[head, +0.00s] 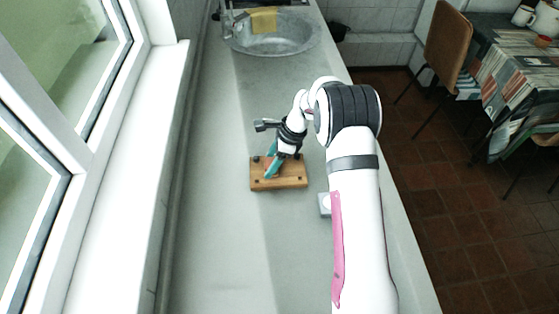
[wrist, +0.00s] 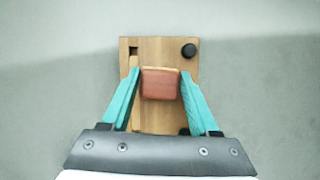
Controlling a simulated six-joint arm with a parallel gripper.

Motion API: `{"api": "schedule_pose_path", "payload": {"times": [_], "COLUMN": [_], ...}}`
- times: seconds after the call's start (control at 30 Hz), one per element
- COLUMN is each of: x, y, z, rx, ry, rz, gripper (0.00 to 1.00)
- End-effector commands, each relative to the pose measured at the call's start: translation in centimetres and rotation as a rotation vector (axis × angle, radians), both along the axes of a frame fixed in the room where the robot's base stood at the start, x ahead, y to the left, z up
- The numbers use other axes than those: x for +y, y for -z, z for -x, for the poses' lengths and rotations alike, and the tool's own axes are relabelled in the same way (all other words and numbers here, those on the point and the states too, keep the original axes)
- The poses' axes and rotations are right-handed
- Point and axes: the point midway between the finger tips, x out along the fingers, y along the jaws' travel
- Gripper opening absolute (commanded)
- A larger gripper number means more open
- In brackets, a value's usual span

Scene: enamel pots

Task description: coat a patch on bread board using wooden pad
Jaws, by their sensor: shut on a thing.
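The bread board (head: 290,182) is a small brown wooden block lying on the grey counter, left of my arm in the head view. It also fills the middle of the wrist view (wrist: 152,115). The wooden pad (wrist: 160,84) is a reddish-brown block with rounded corners. My gripper (wrist: 156,82) has its teal fingers shut on the pad, one on each side. In the head view my gripper (head: 270,170) is over the left part of the board. I cannot tell whether the pad touches the board. The fingers and gripper body hide part of the board.
A black knob (wrist: 189,50) stands at a corner of the board, and a dark square recess marks another. A small pale box (head: 324,204) is on the counter beside my arm. A sink (head: 285,42) with a yellow cloth (head: 263,21) is at the far end. Open counter surrounds the board.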

Motion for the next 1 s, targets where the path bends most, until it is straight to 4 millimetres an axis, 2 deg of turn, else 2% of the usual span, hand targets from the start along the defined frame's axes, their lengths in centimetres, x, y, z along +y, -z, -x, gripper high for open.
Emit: {"api": "schedule_pose_path", "payload": {"times": [0.17, 0.4, 0.73, 1.0], "x": [2.0, 1.9, -1.5, -3.2], "y": [0.1, -0.1, 0.0, 0.1], "z": [0.0, -1.0, -0.9, -0.9], "rx": [-0.001, -0.001, 0.0, 0.0], "ry": [-0.002, 0.001, 0.002, 0.003], "rz": [-0.001, 0.0, 0.0, 0.0], "gripper": [0.17, 0.17, 0.17, 0.17]}}
